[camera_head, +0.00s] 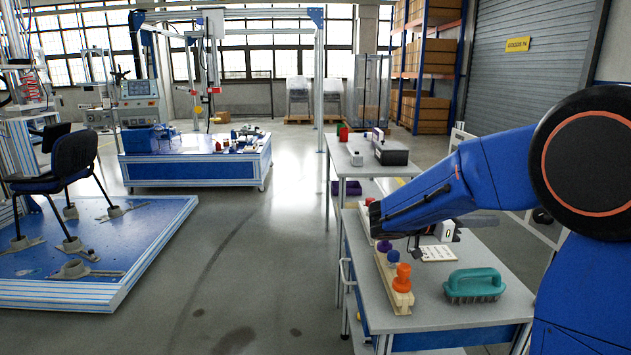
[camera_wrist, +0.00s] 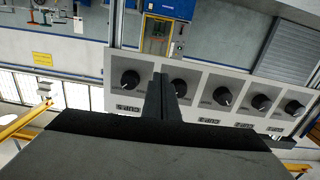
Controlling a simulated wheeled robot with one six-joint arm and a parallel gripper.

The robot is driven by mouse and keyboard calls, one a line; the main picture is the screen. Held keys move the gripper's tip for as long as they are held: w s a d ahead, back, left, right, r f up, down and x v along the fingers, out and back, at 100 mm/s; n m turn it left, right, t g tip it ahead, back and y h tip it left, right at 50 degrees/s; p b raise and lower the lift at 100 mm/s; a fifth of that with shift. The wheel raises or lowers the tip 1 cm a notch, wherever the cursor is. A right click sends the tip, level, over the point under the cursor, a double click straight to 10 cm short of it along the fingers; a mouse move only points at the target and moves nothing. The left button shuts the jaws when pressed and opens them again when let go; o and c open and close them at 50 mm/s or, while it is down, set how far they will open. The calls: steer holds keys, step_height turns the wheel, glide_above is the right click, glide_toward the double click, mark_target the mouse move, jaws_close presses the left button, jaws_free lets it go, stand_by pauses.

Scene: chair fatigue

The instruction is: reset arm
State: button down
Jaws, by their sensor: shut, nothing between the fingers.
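My blue arm reaches in from the right of the head view and stretches over the grey worktable (camera_head: 440,318). In the wrist view my gripper (camera_wrist: 166,86) is shut with nothing between its fingers. The wrist view looks upside down. Behind the fingers is a pale panel (camera_wrist: 145,66) with several black knobs and inverted CUP labels. The fingers overlap the panel in the picture, and I cannot tell whether they touch it. In the head view the gripper tips are not clear.
On the worktable are an orange knobbed piece (camera_head: 402,278) on a cream rail, a teal brush (camera_head: 474,284) and a white card (camera_head: 437,253). A blue platform (camera_head: 140,235) with a dark chair (camera_head: 72,165) stands at left. The floor (camera_head: 240,250) between is clear.

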steer(key=s+f+n+y, duration=0.4)
steer(key=s+y, duration=0.1)
steer(key=s, duration=0.5)
steer(key=s+f+n+y, duration=0.4)
steer(key=s, duration=0.6)
steer(key=s+a+f+n+t+y, duration=0.4)
steer(key=s+a+n+y, duration=0.4)
steer(key=a, duration=0.5)
steer(key=shift+s+f+n+y, duration=0.25)
steer(key=shift+s+n+y, duration=0.05)
steer(key=shift+s+n, duration=0.35)
